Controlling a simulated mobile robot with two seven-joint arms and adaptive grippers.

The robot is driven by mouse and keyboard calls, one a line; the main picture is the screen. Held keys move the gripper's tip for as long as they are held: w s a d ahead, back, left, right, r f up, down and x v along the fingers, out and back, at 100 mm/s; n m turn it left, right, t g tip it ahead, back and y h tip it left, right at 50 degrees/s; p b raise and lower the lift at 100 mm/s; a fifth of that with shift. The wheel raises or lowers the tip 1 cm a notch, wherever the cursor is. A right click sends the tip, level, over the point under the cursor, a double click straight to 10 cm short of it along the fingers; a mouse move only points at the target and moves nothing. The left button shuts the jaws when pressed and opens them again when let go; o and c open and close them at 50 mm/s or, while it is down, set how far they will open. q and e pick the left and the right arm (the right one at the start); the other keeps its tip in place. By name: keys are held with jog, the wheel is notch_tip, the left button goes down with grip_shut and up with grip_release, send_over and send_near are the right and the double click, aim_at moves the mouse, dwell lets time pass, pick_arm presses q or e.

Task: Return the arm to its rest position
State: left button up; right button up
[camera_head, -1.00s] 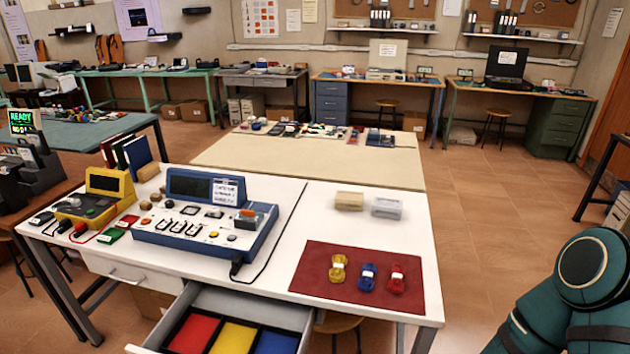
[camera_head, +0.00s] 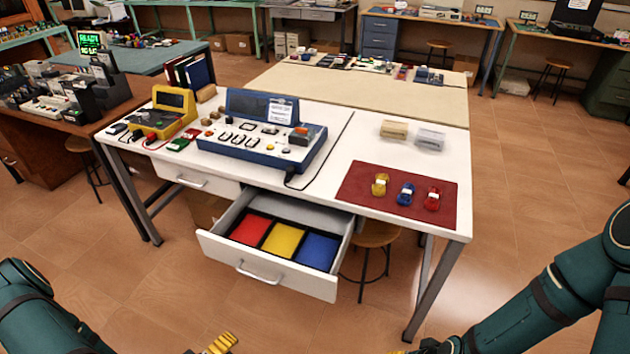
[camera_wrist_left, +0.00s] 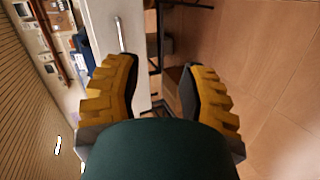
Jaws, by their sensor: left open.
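My left arm (camera_head: 45,315) comes in at the lower left of the head view. A yellow fingertip of my left gripper (camera_head: 222,343) shows at the bottom edge, in front of the open drawer. In the left wrist view both ridged yellow fingers of the left gripper (camera_wrist_left: 160,85) are spread wide with nothing between them. My right arm (camera_head: 560,290) comes in at the lower right. Only a sliver of its gripper end shows at the bottom edge, so its fingers are mostly hidden.
A white table (camera_head: 335,135) stands ahead with its drawer (camera_head: 265,280) pulled out, showing red, yellow and blue compartments. A blue console (camera_head: 255,145) and a red mat (camera_head: 350,190) with three coloured bundles lie on top. A stool (camera_head: 372,240) stands beneath. Floor in front is clear.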

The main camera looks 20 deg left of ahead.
pick_arm(q)
jog(key=w+d+m+g+h, duration=0.2)
jog(key=w+d+m+g, duration=0.55)
jog(key=d, duration=0.25)
jog(key=s+d+r+m+g+y, duration=0.1)
jog(key=d+r+m+g, duration=0.3)
jog(key=d, duration=0.6)
jog(key=shift+s+d+m, duration=0.35)
jog(key=shift+s+m, duration=0.1)
